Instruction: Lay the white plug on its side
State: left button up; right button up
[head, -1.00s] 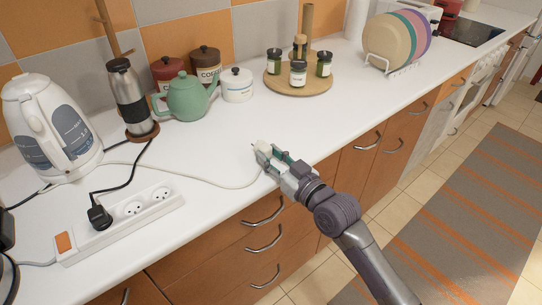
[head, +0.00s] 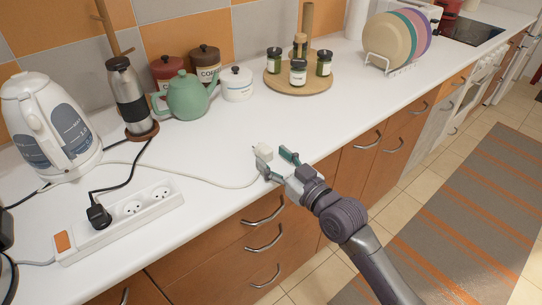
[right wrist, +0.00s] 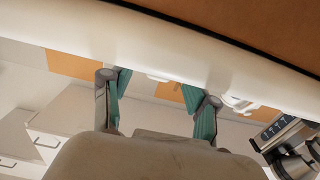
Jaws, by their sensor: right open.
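The white plug (head: 263,151) is on the white counter near its front edge, at the end of a white cable (head: 215,182). It is small in the head view, and I cannot tell surely which way its pins point. My right gripper (head: 276,160) is open, its fingers spread just in front of the plug, with the plug beyond the fingertips. The open fingers also show in the right wrist view (right wrist: 158,105), where I cannot make out the plug. My left gripper is not in view.
A white power strip (head: 150,208) with a black plug (head: 98,215) lies at left. A kettle (head: 50,130), steel flask (head: 128,95), green teapot (head: 187,98) and round wooden tray (head: 285,88) with jars stand behind. The counter between is clear.

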jog(key=v, duration=1)
jog(key=shift+s, duration=0.25)
jog(key=shift+d, duration=0.1)
